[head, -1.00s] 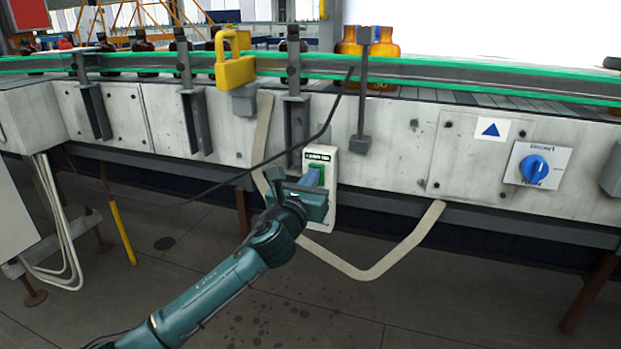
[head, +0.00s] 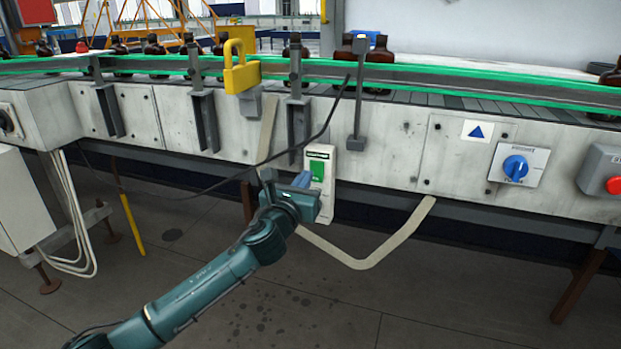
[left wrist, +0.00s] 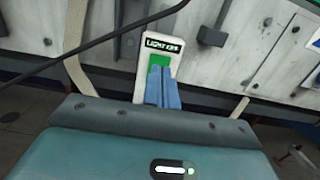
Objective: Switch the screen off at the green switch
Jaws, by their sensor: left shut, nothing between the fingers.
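The green switch (head: 317,171) is on a white upright plate on the conveyor's side, under a dark label. It also shows in the left wrist view (left wrist: 155,66), partly hidden behind my fingers. My left gripper (head: 303,180) is shut and empty, with its blue fingertips just in front of the switch's lower left. The left wrist view shows the two fingers (left wrist: 162,88) together, overlapping the switch; I cannot tell if they touch it. The screen (head: 460,35) behind the belt is a dull, unlit grey panel. My right gripper is not in view.
Brown bottles (head: 380,50) stand along the green-railed conveyor. A blue rotary knob (head: 515,168) and a red button (head: 613,185) are to the right. A yellow padlock-shaped piece (head: 241,68) and a black cable (head: 330,118) hang near the switch. The floor in front is clear.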

